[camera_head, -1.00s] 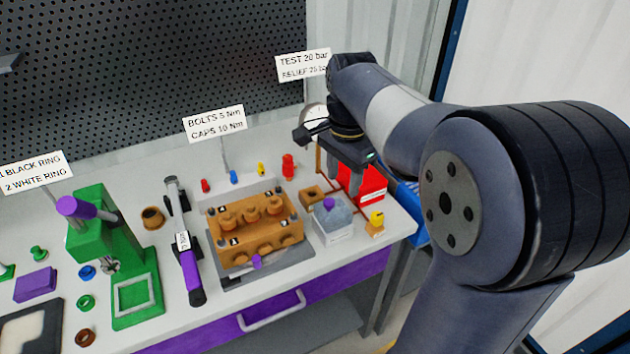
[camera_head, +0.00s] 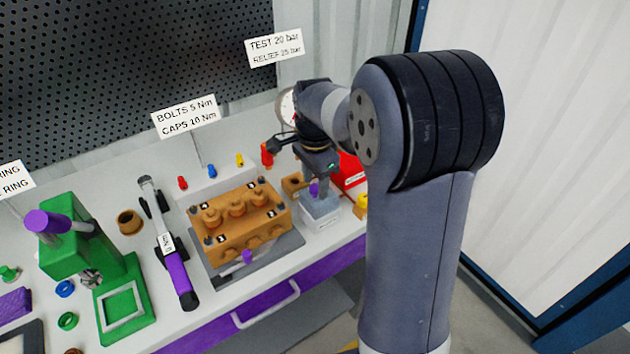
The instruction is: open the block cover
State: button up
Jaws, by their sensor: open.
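A pale grey box (camera_head: 321,212) with a purple knob (camera_head: 314,189) on its top stands on the bench, right of the orange block. Its top looks closed. My gripper (camera_head: 318,186) is open, pointing down over this box, with its fingers at the purple knob. I cannot tell whether they touch it. The gripper and wrist hide part of the box top. The orange pump block (camera_head: 243,222) sits on a grey fixture (camera_head: 213,271), with a purple knob (camera_head: 247,257) at its front. No label marks which part is the block cover.
A red box (camera_head: 353,170) and a yellow piece (camera_head: 361,203) are close to the right of my gripper. A small brown block (camera_head: 293,184) stands just left of it.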

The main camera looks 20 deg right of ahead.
jog(key=shift+f, duration=0.25)
grip_shut()
dwell(0.4)
